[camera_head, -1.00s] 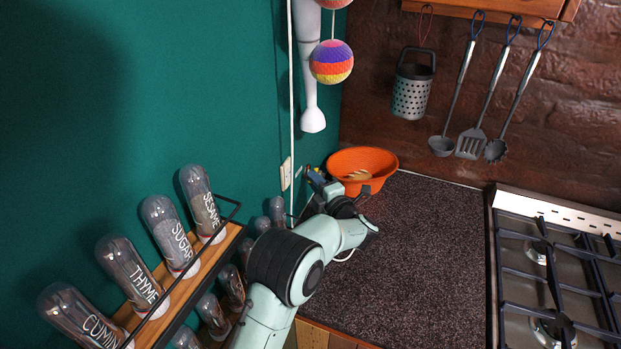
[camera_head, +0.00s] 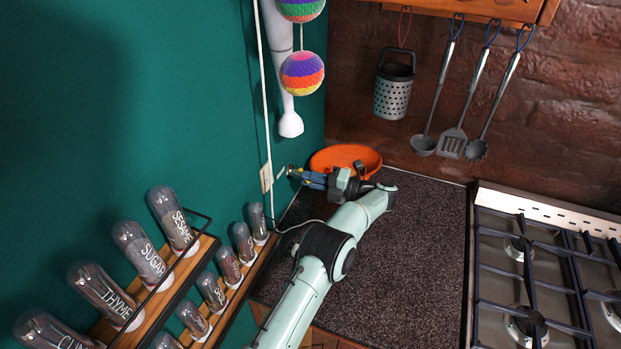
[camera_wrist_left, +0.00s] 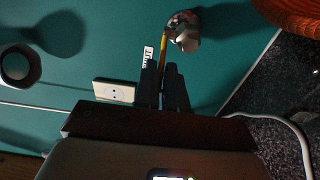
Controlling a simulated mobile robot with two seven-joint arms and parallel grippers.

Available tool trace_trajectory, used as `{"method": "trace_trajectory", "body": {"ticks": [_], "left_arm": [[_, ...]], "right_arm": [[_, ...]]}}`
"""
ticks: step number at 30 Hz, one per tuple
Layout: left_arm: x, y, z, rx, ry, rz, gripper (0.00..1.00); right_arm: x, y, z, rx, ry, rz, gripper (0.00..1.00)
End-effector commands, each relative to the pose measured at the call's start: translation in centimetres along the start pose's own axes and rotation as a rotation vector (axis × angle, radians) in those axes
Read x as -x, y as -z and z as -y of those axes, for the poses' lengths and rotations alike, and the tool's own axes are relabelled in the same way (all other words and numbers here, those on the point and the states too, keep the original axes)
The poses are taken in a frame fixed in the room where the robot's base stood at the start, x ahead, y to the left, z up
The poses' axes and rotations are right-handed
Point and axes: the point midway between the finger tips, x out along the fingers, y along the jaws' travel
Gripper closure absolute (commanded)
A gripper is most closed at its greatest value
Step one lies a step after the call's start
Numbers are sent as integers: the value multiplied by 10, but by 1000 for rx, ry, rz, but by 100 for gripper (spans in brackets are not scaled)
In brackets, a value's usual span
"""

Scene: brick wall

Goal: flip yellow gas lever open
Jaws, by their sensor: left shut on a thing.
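The yellow gas lever (camera_wrist_left: 164,52) shows in the left wrist view as a thin yellow strip beside a rounded metal valve (camera_wrist_left: 184,30) on the green wall. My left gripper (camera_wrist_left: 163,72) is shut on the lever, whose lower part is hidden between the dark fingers. In the head view my left gripper (camera_head: 290,172) reaches the green wall left of the orange bowl, and the lever is too small to make out there. My right gripper is in neither view.
A wall socket (camera_head: 266,178) and a small white label (camera_wrist_left: 148,55) are close to the gripper. An orange bowl (camera_head: 330,158) stands behind my arm on the dark speckled counter (camera_head: 420,250). Spice racks (camera_head: 180,275) are at left, a gas hob (camera_head: 540,270) at right.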

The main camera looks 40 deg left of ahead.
Motion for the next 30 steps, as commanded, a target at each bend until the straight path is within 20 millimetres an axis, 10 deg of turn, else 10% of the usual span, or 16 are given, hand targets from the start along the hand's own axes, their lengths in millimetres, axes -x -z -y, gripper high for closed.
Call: {"method": "trace_trajectory", "body": {"ticks": [28,30], "left_arm": [[1,-4,0,1,-1,-86,100],[1,-4,0,1,-1,-86,68]], "right_arm": [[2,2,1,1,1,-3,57],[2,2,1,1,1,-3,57]]}}
